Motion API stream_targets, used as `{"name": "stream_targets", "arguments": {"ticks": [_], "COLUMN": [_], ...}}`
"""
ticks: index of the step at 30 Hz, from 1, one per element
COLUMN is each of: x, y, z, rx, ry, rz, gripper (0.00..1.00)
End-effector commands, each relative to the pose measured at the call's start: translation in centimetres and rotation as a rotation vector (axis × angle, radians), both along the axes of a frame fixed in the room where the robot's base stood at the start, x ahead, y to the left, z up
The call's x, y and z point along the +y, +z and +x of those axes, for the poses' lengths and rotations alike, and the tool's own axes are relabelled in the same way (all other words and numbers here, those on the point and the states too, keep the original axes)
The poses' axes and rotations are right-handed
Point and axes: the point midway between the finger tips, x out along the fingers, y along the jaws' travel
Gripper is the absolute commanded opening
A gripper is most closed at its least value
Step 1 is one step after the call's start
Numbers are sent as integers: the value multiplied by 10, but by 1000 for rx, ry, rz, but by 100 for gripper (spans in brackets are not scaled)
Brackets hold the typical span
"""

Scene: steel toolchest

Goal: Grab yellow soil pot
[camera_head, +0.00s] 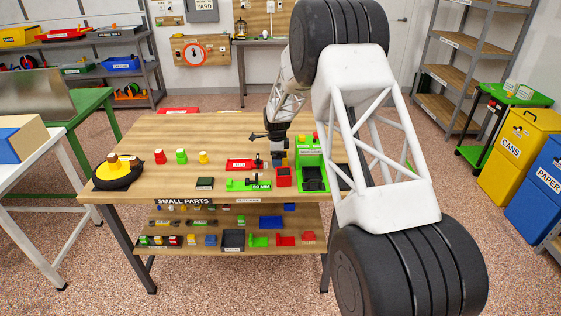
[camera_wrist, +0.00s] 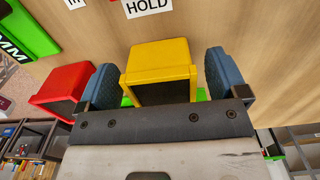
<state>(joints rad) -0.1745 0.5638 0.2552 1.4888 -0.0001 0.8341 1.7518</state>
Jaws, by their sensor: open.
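A yellow square pot (camera_wrist: 158,60) with a dark hollow opening shows in the wrist view, above a wooden surface. My gripper (camera_wrist: 159,82) is open, with one blue-padded finger on each side of the pot. Narrow gaps show between the pot and the fingers, so I see no firm contact. I cannot clearly make out the yellow pot there.
A red pot (camera_wrist: 62,88) stands just left of the left finger; it also shows in the head view (camera_head: 283,178). A green 50 MM piece (camera_wrist: 22,30) lies farther left. A green tray (camera_head: 313,160) is right of the gripper.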

Motion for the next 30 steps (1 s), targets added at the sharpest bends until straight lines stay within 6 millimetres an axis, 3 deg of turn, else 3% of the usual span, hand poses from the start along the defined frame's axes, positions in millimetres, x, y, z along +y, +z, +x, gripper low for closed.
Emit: {"name": "stream_targets", "arguments": {"ticks": [7,19,30], "x": [0,0,0], "y": [0,1,6], "z": [0,0,1], "rx": [0,-1,-2], "ry": [0,0,0], "rz": [0,0,0], "gripper": [92,34,34]}}
